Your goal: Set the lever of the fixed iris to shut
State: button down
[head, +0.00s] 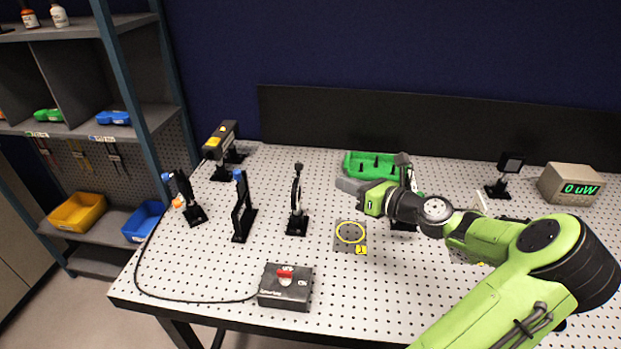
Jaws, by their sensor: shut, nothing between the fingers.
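My gripper (347,186) is shut and empty, held above the table and pointing left. A slim black post mount (297,205) stands upright to its left, apart from it, seen nearly edge-on with a small dark knob on top. It may be the fixed iris, but I cannot tell for sure, and no lever position is readable. Another dark mount (404,164) stands behind my gripper and wrist, which hide most of it.
Two blue-topped mounts (242,208) (187,200) and a black-yellow device (220,146) stand left. A control box with red switch (286,287) is at the front. A green tray (369,163) lies behind my gripper, a yellow ring (351,233) before it. A meter (571,184) reads 0 uW.

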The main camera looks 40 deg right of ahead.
aim_at(302, 165)
jog(key=w, duration=0.3)
jog(key=w+f+b, duration=0.1)
jog(key=w, duration=0.3)
jog(key=w+f+b, duration=0.1)
jog(key=w, duration=0.3)
jog(key=shift+w+a, duration=0.15)
jog(key=shift+a, duration=0.15)
jog(key=shift+r, duration=0.15)
jog(key=shift+w+r+p, duration=0.1)
jog(key=shift+p, duration=0.65)
jog(key=p, duration=0.2)
jog(key=shift+w+d+r+m+p, duration=0.1)
jog(key=shift+w+d+m+p, duration=0.05)
jog(key=shift+m+p, duration=0.15)
jog(key=shift+w+f+g+p, duration=0.1)
jog(key=shift+f+g+p, duration=0.2)
jog(key=shift+r+p, duration=0.15)
jog(key=shift+p, duration=0.25)
